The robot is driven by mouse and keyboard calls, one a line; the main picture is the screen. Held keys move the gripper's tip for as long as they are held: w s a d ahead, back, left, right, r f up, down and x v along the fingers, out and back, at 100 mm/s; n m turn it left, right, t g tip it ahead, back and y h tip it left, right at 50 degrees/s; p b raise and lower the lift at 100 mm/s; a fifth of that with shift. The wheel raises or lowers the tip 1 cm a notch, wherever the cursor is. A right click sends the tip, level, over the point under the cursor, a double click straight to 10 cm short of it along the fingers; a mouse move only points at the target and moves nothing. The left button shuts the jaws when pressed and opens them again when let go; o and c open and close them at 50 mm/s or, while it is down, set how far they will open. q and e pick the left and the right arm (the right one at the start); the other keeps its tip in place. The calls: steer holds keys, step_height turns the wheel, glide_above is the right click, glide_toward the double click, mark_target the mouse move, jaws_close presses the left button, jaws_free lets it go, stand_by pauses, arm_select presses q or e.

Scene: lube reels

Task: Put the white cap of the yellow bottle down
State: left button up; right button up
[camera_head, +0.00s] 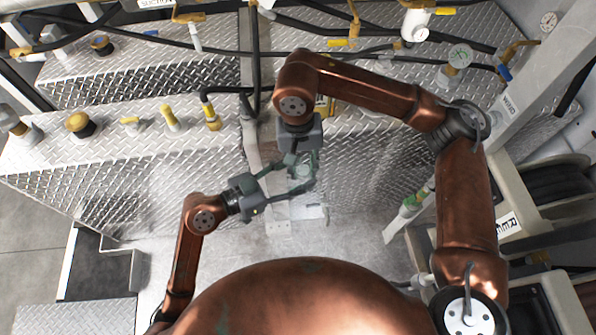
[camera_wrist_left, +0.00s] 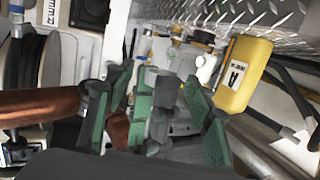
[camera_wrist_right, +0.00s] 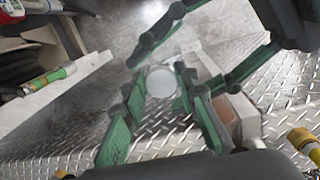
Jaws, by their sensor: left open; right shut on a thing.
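The yellow bottle (camera_wrist_left: 243,72) shows in the left wrist view with a black "A" label; in the head view only a part shows behind my right arm. The round white cap (camera_wrist_right: 160,82) is between the fingertips of my right gripper (camera_wrist_right: 163,93), which is shut on it, in mid-air. Overlapping fingers partly hide the cap in the head view.
A diamond-plate ledge (camera_head: 130,150) with several yellow fittings is at the left. Hoses and valves run along the back. A grey frame (camera_head: 520,110) and hose reel (camera_head: 558,185) stand at the right. The pale floor below the grippers looks mostly clear.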

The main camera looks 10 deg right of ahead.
arm_select(q)
steer(key=shift+a, duration=0.15)
steer(key=v, duration=1.1)
steer(key=shift+s+a, duration=0.15)
steer(key=shift+a, duration=0.2)
arm_select(e)
steer(key=shift+w+a+f+n, duration=0.25)
steer(key=shift+a+f+n, duration=0.05)
steer(key=shift+f, duration=0.05)
arm_select(q)
steer(key=shift+r, duration=0.1)
step_height(320, 180, down, 5)
steer(key=w+a+n+t+y, duration=0.1)
steer(key=w+a+n+t, duration=0.1)
steer(key=a+t, duration=0.1)
steer(key=shift+y, duration=0.3)
steer(key=x, duration=1.1)
steer(key=shift+s+d, duration=0.15)
steer(key=shift+d, duration=0.1)
arm_select(e)
steer(key=w+a+f+n, duration=0.3)
steer(key=w+f+n, duration=0.1)
steer(key=f, duration=0.1)
steer(key=shift+a, duration=0.4)
